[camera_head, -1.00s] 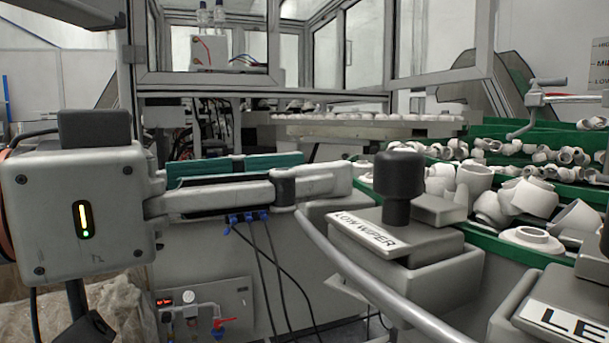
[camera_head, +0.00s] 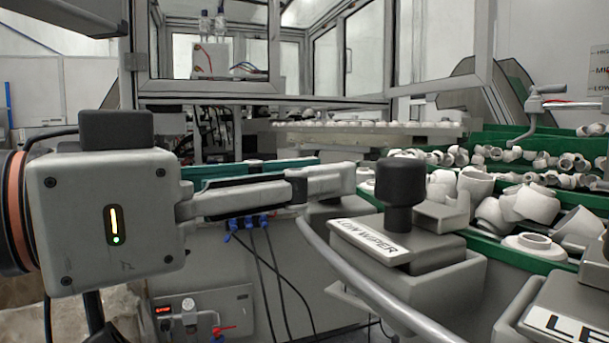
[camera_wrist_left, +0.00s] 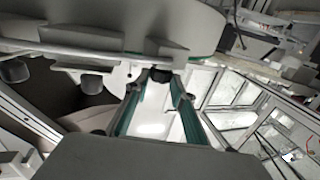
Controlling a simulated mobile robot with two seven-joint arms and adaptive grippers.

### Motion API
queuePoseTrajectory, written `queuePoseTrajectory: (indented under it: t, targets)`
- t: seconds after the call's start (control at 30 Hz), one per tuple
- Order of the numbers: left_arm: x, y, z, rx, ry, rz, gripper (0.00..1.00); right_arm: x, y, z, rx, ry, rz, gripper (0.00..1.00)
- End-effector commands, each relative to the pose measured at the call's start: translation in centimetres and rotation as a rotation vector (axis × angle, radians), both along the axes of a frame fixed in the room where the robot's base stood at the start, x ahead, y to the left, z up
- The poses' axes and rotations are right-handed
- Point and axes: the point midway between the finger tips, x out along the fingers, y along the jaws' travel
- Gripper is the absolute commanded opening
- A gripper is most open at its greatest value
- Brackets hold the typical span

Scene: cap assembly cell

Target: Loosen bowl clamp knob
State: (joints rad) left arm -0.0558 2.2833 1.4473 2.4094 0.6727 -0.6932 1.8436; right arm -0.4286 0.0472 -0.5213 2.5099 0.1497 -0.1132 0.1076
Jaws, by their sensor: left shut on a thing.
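My left gripper (camera_head: 338,180) comes in from the left in the head view, its fingers reaching right to the bowl's near side, just left of the LOW WIPER block. In the left wrist view its two green-lined fingers (camera_wrist_left: 160,82) close at their tips on a small dark knob (camera_wrist_left: 159,74), beneath the grey bowl's edge (camera_wrist_left: 130,22). The head view does not show this knob; the fingertips and bowl parts hide it. How loose it is cannot be told. My right gripper is not in view.
The LOW WIPER block (camera_head: 433,243) with an upright black knob (camera_head: 401,183) stands close right of the fingertips. A grey rail (camera_head: 372,284) curves below. White caps (camera_head: 536,202) lie in the green-edged bowl. Another dark knob (camera_wrist_left: 95,84) hangs under the bowl.

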Motion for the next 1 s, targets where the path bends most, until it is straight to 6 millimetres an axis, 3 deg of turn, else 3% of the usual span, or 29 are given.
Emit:
queuePoseTrajectory:
  t: [0.4,0.83,0.87,0.9,1.0]
  targets:
    - [-0.42,-0.35,-0.07,0.001,-0.001,0.185,0.03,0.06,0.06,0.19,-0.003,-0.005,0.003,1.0]
    - [-0.37,-0.25,-0.08,-0.002,-0.002,0.207,0.03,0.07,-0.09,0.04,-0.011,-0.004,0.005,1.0]
    - [-0.37,-0.25,-0.08,-0.002,-0.002,0.207,0.32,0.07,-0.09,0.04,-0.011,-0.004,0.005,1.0]
    - [-0.37,-0.25,-0.08,-0.002,-0.002,0.207,0.41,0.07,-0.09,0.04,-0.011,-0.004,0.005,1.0]
    - [-0.38,-0.24,-0.06,-0.002,-0.002,0.207,0.41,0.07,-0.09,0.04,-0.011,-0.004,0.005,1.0]
